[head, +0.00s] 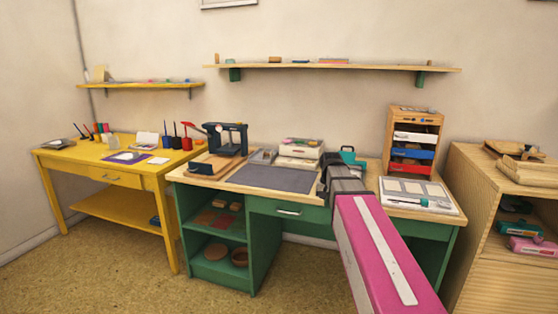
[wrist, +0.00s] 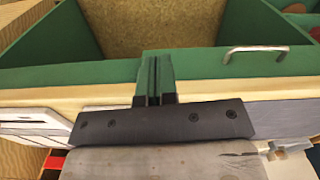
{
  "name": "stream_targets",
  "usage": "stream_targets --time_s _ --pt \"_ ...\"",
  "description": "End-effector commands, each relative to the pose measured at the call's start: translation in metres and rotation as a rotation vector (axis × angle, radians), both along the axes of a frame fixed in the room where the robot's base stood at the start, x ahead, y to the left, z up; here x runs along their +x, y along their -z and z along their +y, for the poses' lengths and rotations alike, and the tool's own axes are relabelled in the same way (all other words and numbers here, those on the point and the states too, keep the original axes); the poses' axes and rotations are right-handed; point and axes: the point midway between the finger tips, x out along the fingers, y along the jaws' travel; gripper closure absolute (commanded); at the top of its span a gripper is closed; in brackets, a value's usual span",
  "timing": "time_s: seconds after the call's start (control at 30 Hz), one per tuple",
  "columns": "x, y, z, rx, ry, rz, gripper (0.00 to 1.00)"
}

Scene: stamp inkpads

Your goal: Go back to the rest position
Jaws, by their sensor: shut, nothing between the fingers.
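My gripper (head: 325,192) is at the end of my pink and grey arm, over the right part of the green desk, near its front edge. In the head view my arm hides most of it. In the wrist view the two green fingers (wrist: 154,78) are pressed together with nothing between them. They show in front of the desk's wooden edge and green front. The gripper appears clear of the grey mat (head: 272,180), which lies to its left; its exact height above the desk cannot be told.
The desk holds a dark press (head: 226,138), stacked boxes (head: 299,152), a drawer rack (head: 413,141) and a white tray (head: 418,194) right of my arm. A yellow table (head: 88,151) stands left, a wooden cabinet (head: 480,215) right. A shelf (head: 345,67) hangs above.

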Motion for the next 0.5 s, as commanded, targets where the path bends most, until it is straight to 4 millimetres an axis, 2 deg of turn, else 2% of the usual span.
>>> stream_targets --time_s 0.03,0.2,0.5 --pt "-0.015 0.020 0.000 0.000 -0.012 0.005 1.00" --pt "-0.047 0.076 0.000 0.000 -0.058 0.004 1.00" --pt "-0.113 0.161 0.000 0.000 -0.137 0.002 1.00"
